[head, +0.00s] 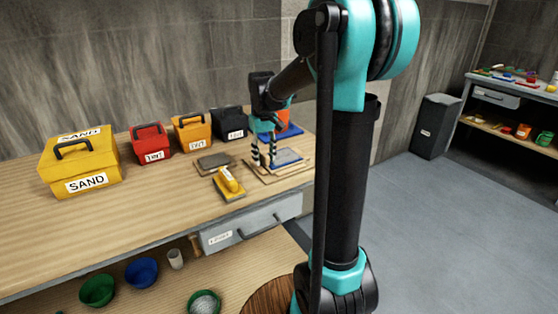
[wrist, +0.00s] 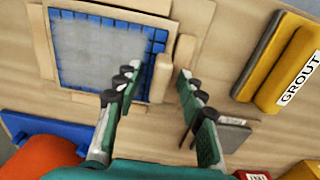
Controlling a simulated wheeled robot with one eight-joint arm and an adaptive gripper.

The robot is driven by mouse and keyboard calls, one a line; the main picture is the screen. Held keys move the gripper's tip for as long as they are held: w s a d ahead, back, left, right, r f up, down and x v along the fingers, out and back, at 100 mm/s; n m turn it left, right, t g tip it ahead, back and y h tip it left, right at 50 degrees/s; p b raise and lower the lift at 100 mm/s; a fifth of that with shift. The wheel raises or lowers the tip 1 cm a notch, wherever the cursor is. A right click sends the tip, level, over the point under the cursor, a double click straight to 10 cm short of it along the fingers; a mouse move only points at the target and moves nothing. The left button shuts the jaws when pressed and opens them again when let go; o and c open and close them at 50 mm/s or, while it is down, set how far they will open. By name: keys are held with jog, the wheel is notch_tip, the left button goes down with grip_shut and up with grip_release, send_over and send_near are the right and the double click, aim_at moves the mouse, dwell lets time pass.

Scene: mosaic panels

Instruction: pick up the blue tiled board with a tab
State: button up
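The blue tiled board (wrist: 95,52) lies in a wooden frame on the workbench; its middle is covered in grey and blue tiles show along its edges. Its wooden tab (wrist: 161,77) sticks out at the right in the wrist view. In the head view the board (head: 289,156) lies near the bench's right end, partly hidden by my gripper (head: 263,157). My gripper (wrist: 157,76) is open, with the tab between its fingertips in the wrist view. I cannot tell whether a finger touches it.
A yellow grout float (head: 229,183) and a grey slab (head: 213,161) lie left of the board. A blue item (wrist: 42,126) with an orange object (wrist: 58,160) lies behind it. Yellow SAND (head: 80,162), red (head: 150,143), orange (head: 191,133) and black (head: 228,123) boxes stand along the wall.

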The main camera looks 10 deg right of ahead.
jog(key=shift+c, duration=0.4)
grip_shut()
